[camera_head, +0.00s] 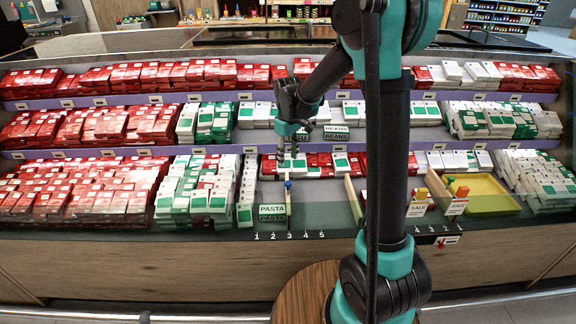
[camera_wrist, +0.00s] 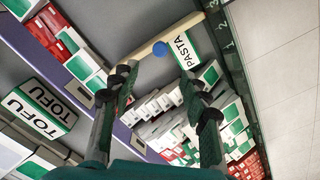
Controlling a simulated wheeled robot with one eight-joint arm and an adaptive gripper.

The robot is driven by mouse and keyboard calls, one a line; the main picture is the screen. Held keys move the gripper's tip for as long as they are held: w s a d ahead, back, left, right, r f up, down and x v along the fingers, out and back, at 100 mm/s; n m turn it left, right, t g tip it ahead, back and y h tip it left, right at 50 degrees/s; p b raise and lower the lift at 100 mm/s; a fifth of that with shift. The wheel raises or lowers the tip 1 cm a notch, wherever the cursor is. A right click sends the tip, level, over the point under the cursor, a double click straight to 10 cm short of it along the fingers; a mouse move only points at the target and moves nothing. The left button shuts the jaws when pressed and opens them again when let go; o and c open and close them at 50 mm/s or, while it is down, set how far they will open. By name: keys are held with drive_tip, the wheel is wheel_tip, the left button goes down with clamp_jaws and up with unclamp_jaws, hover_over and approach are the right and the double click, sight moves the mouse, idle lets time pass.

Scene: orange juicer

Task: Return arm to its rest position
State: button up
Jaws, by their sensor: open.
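My gripper (camera_head: 288,160) hangs over the shelf display in the head view, above and behind the PASTA sign (camera_head: 272,213). My arm rises from the lower right and bends over toward the shelves. In the wrist view my gripper (camera_wrist: 158,78) has its two fingers spread apart, with nothing held between them. Past the fingertips there are a wooden divider (camera_wrist: 135,55) with a blue knob (camera_wrist: 160,48) and the PASTA sign, whose white face (camera_wrist: 183,48) is near the right finger. No marked rest position shows.
Red and white boxes (camera_head: 80,185) fill the tiered shelves. A wooden divider with a blue knob (camera_head: 288,184) stands below my gripper. A BEANS sign (camera_head: 336,133) is just right of it. A yellow tray (camera_head: 490,208) is at right. A TOFU sign (camera_wrist: 40,108) shows in the wrist view.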

drive_tip(key=shift+r, duration=0.35)
drive_tip(key=s+d+f+m+t, duration=0.2)
drive_tip(key=s+d+m, duration=0.2)
drive_tip(key=s+d, duration=0.4)
drive_tip(key=s+d+f+m+t, duration=0.1)
drive_tip(key=s+d+m, duration=0.4)
drive_tip(key=s, duration=1.1)
drive_tip(key=d+t, duration=0.1)
drive_tip(key=d, duration=0.2)
drive_tip(key=shift+s+f, duration=0.15)
drive_tip(key=shift+f, duration=0.25)
drive_tip(key=shift+d, duration=0.1)
